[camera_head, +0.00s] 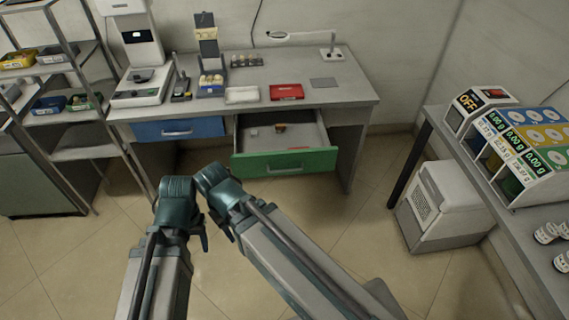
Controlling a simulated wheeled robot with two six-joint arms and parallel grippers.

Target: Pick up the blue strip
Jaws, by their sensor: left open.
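A blue strip with pale round marks (541,115) appears on the sloped top of the display unit (530,190) at the right. It is next to yellow and green sections; whether it is loose there I cannot tell. My left gripper (204,237) shows only as small dark prongs beside my arm links at lower middle, open, far from the strip. My right arm reaches in at lower middle, and its gripper is not visible.
A desk (340,90) stands at the back, its green-fronted drawer (285,163) pulled out. A red box (287,92) lies on it. A white cooler-like box (440,205) stands below the right table (520,235). Left shelves hold bins. Floor between is clear.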

